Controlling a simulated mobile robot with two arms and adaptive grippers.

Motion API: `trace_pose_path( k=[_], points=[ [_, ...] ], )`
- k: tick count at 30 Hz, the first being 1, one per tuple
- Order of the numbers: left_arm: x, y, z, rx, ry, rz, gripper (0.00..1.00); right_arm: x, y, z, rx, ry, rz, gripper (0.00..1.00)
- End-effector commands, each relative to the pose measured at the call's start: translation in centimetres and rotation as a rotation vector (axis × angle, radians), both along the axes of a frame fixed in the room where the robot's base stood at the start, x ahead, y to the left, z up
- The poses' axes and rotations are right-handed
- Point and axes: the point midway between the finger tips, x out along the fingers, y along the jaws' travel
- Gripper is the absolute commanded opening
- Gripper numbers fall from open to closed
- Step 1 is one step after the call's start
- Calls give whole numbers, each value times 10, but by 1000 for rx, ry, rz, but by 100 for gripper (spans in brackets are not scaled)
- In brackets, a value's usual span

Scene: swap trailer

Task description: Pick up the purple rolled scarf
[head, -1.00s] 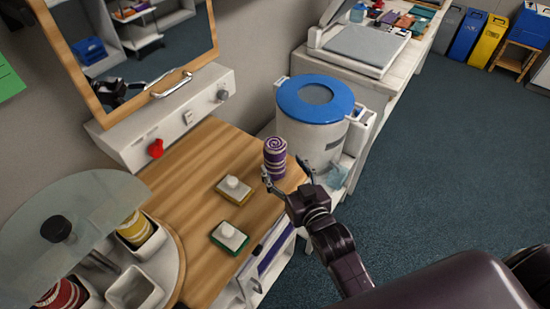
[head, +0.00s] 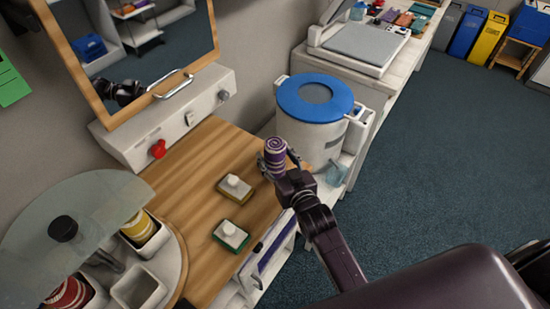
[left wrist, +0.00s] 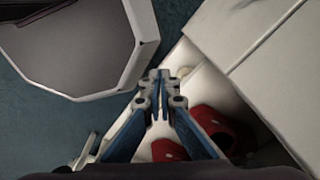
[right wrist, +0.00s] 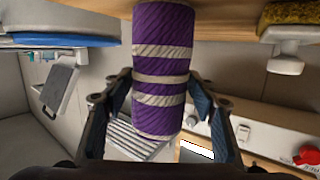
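The purple rolled scarf (head: 275,154), with white bands and a spiral end, stands upright at the right edge of the wooden counter (head: 185,165). My right gripper (head: 276,168) is at the scarf from the front right. In the right wrist view the scarf (right wrist: 162,50) lies between the two fingers (right wrist: 161,88), which press against both its sides. The scarf still appears to rest on the counter. My left gripper (left wrist: 160,78) is shut and empty in the left wrist view, above white surfaces and red items (left wrist: 215,125); it is out of the head view.
A white bin with a blue lid (head: 315,98) stands close behind the scarf. Two sponges with white handles (head: 235,187) (head: 231,236) lie on the counter. A round caddy with a clear lid (head: 75,220) is at left. Open floor (head: 430,160) is at right.

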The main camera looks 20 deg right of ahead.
Motion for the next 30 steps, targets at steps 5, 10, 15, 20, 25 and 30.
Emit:
trace_pose_path(
  k=[5,10,15,20,25,30],
  points=[
    [0,0,0,0,0,-1,0,0,0,0,0,0,0,31],
    [0,1,0,1,1,-1,0,0,0,1,0,-1,0,18],
    [0,1,0,1,1,-1,0,0,0,1,0,-1,0,18],
    [-1,1,0,1,1,0,0,0,0,7,-1,-4,0,18],
    [-1,1,-2,1,1,0,0,0,0,25,-1,-5,0,18],
    [-1,1,-5,1,1,0,0,0,0,66,-1,-10,1,18]
  ],
)
